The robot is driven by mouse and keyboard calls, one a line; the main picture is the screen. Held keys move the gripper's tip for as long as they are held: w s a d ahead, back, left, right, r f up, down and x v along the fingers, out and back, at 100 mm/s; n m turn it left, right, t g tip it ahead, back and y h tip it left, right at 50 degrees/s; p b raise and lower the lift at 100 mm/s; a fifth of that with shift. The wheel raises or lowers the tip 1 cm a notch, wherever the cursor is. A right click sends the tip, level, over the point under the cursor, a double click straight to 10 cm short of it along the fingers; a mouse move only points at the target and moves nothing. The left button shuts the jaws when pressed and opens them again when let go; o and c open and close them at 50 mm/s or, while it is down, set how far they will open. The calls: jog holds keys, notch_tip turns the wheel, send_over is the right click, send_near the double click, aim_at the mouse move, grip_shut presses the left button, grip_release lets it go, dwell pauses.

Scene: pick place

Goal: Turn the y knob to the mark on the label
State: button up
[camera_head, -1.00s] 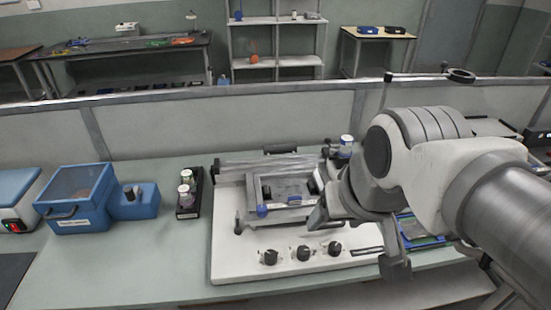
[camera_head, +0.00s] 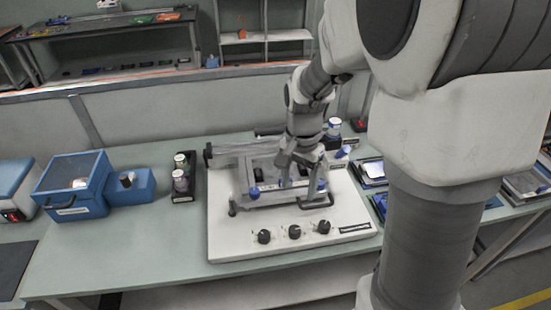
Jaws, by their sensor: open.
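Three black knobs sit in a row at the front of a white board (camera_head: 225,245): a left knob (camera_head: 264,237), a middle knob (camera_head: 294,232) and a right knob (camera_head: 323,227). Their markings are too small to read, so I cannot tell which is the y knob.
A black holder with vials (camera_head: 181,180) stands left of the board. Farther left is a blue box (camera_head: 72,186) with a clear lid. A black handle (camera_head: 316,203) stands near the stage's front right. Trays (camera_head: 371,172) lie to the right.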

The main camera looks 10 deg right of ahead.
aim_at(295, 230)
notch_tip(295, 230, down, 18)
jog(key=shift+r+b, duration=0.25)
jog(key=shift+b, duration=0.5)
grip_shut()
